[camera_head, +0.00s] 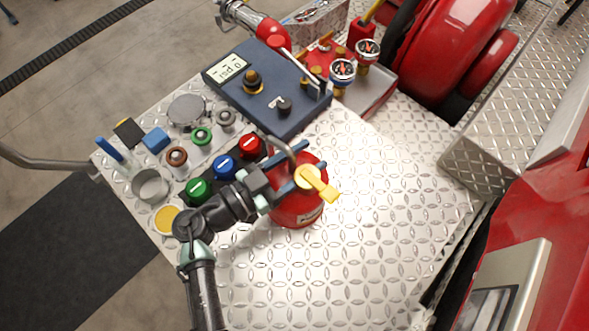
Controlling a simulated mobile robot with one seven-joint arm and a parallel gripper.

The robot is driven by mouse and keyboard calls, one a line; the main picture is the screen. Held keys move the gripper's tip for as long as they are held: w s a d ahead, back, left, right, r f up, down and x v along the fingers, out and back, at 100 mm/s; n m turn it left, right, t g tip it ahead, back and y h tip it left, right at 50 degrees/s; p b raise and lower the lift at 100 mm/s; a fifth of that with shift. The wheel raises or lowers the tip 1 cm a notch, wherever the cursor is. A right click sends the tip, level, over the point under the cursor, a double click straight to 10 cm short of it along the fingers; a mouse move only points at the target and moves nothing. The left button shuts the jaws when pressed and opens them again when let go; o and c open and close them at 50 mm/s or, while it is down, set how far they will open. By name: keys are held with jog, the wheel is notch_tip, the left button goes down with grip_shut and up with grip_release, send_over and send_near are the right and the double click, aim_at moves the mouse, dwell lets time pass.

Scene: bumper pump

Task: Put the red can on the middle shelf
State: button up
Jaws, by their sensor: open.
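The red can (296,210) stands upright on the patterned metal deck, near the middle of the view. It has a yellow cap and spout (318,183) on top and a grey curved handle. My gripper (298,163) reaches over the can from the left. Its blue fingers are apart, at the can's top by the handle and cap. I cannot tell whether they touch it. My gripper and the cap hide part of the can. I cannot make out a middle shelf in this view.
The metal deck (380,200) is clear right of the can. Left are several coloured valve handles, knobs and a round metal cup (150,186). A dark blue control panel (262,88) and gauges (342,72) stand behind. Large red equipment (450,45) is at the back right.

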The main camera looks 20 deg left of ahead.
jog(key=shift+w+d, duration=0.1)
jog(key=shift+w, duration=0.05)
grip_shut()
dwell(1.3)
jog(key=shift+r, duration=0.2)
